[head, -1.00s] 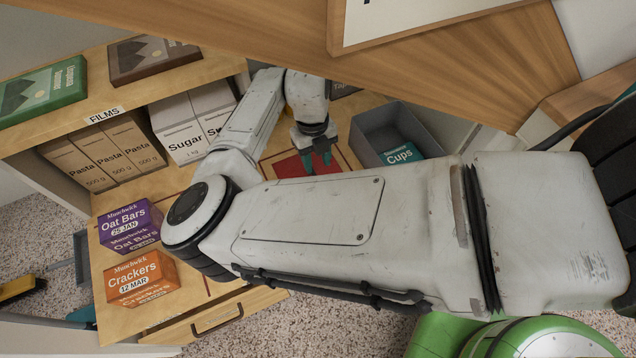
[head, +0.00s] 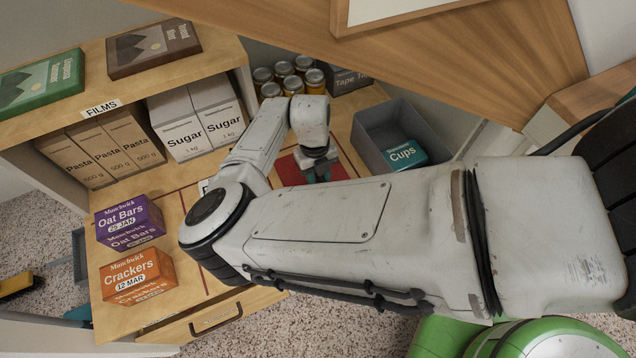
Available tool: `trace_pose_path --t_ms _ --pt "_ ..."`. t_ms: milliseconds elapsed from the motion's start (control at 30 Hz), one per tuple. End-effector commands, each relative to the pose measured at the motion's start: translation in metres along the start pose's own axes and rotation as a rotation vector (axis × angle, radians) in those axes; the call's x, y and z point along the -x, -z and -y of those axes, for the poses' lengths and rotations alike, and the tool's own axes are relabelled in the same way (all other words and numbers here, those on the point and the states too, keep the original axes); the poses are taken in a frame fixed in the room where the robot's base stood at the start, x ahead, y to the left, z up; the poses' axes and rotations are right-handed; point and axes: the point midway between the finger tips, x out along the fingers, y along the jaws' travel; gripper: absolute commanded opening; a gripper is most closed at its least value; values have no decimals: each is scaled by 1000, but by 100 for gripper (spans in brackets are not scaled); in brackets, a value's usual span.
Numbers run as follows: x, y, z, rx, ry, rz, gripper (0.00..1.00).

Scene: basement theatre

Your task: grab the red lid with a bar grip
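A flat red thing, which looks like the red lid (head: 289,171), lies on the wooden surface inside a dark red outline, mostly hidden behind my arm. My gripper (head: 318,177) points down over its right part. No bar grip on the lid can be made out.
A grey bin (head: 385,128) with a teal Cups box (head: 405,155) stands to the right. Several jars (head: 290,75) and a Tape box (head: 347,79) are behind. Sugar boxes (head: 183,139), Oat Bars (head: 129,222) and Crackers (head: 137,275) stand left.

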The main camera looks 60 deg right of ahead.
Motion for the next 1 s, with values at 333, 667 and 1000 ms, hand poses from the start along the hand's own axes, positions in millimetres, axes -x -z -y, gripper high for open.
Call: trace_pose_path --t_ms 333,667,1000 --pt "0 0 0 1 0 0 0" --pt "1 0 0 1 0 0 0" --pt "42 6 0 -1 0 2 0"
